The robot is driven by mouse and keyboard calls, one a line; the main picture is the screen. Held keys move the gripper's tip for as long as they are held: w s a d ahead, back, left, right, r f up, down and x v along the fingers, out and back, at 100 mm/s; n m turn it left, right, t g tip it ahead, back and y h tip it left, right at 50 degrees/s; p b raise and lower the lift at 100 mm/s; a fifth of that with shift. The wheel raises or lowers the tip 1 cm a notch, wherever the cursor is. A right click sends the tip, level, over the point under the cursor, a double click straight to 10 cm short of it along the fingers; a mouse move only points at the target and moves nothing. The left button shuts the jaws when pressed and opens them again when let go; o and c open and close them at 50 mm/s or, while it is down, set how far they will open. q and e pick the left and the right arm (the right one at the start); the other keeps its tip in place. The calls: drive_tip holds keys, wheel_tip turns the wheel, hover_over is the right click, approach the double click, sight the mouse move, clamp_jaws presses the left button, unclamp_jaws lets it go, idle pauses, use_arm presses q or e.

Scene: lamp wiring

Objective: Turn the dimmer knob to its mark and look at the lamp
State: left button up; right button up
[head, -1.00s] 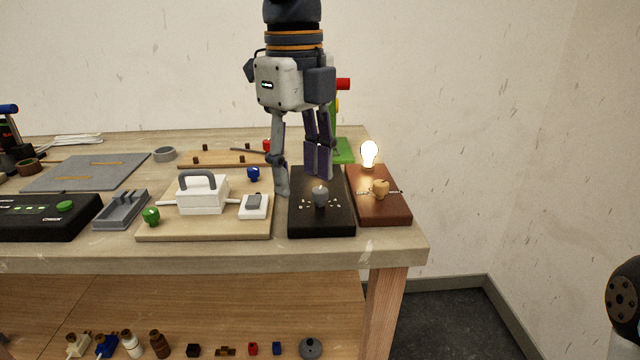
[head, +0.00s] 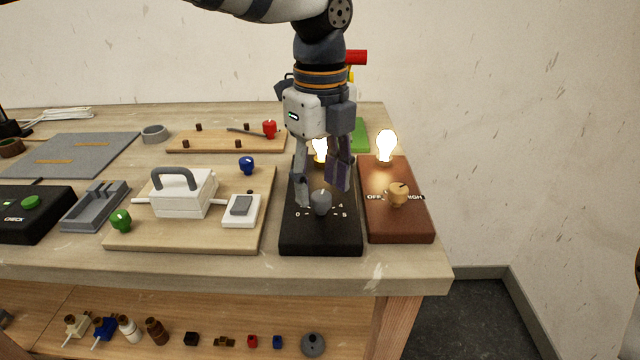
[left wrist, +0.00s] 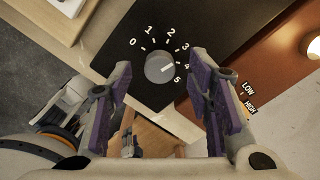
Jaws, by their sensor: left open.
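The grey dimmer knob (head: 321,203) sits on a black board (head: 320,240) with a printed scale from 0 to 5. In the left wrist view the knob (left wrist: 160,67) has a white pointer line on the right, toward about 4; the exact reading is hard to tell. My left gripper (head: 322,191) is open, its fingers pointing down around the knob with gaps on both sides. A lit bulb (head: 320,151) glows behind the gripper at the back of the black board, partly hidden by the fingers. My right gripper is not in view.
A brown board (head: 400,225) stands close on the right with an orange knob (head: 398,194) and another lit bulb (head: 386,146). A wooden board with a white handled block (head: 182,192) and a white switch (head: 241,209) lies to the left. The table edge is in front.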

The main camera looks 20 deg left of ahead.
use_arm(q)
drive_tip(key=shift+f, duration=0.65)
clamp_jaws()
